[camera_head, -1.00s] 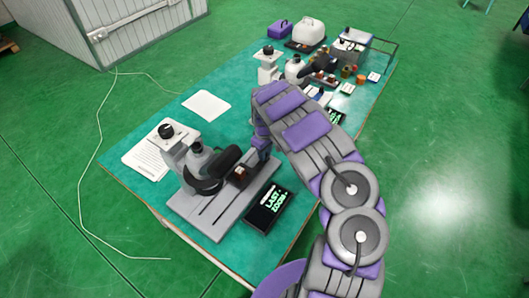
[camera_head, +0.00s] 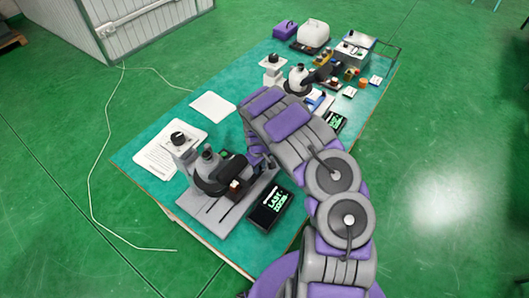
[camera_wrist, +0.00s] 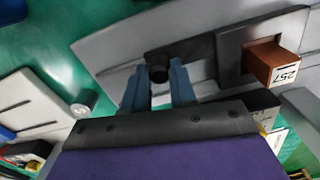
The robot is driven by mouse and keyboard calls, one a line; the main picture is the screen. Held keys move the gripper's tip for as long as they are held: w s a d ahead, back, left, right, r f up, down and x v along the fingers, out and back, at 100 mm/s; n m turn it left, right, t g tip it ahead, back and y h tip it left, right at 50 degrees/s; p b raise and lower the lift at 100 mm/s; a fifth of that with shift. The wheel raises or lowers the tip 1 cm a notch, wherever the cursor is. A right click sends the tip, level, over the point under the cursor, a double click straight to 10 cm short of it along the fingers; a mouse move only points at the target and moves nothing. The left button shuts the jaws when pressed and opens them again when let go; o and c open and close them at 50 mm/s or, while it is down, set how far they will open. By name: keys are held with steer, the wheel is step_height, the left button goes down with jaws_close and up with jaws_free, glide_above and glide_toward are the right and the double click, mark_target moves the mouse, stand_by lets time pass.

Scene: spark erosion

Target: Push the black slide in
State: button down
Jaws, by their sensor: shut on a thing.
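The black slide (camera_wrist: 195,55) is a flat dark plate on the grey base of the near microscope (camera_head: 207,175). It carries a brown block (camera_wrist: 278,62) marked 257, which also shows in the head view (camera_head: 235,186), just below the microscope's black tube. A round black knob (camera_wrist: 158,68) stands at the slide's near end. My gripper (camera_wrist: 158,88) is shut on this knob, one blue-grey finger on each side. In the head view my arm hides most of the gripper and the knob.
A small dark screen (camera_head: 270,207) with green letters lies close to the right of the microscope. A printed sheet (camera_head: 155,155) lies at its left. A second microscope (camera_head: 298,78) and several small items stand farther back.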

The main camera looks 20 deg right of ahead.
mark_target(246, 186)
steer(key=s+a+p, duration=0.1)
steer(key=a+p, duration=0.1)
steer(key=s+a+p, duration=0.1)
steer(key=a+p, duration=0.1)
steer(key=s+a+p, duration=0.2)
steer(key=shift+a+r+p, duration=0.1)
steer(key=shift+r+p, duration=0.1)
steer(key=shift+p, duration=0.2)
steer(key=shift+s+a+p, duration=0.25)
steer(key=shift+a+p, duration=0.15)
steer(key=shift+f, duration=0.2)
steer(key=shift+s, duration=0.1)
steer(key=c, duration=1.4)
jaws_free()
steer(key=o, duration=0.5)
steer(key=shift+a, duration=0.3)
steer(key=shift+d+r, duration=0.15)
steer(key=shift+r, duration=0.15)
step_height(246, 186, up, 17)
steer(key=shift+a+f, duration=0.15)
steer(key=shift+a, duration=0.05)
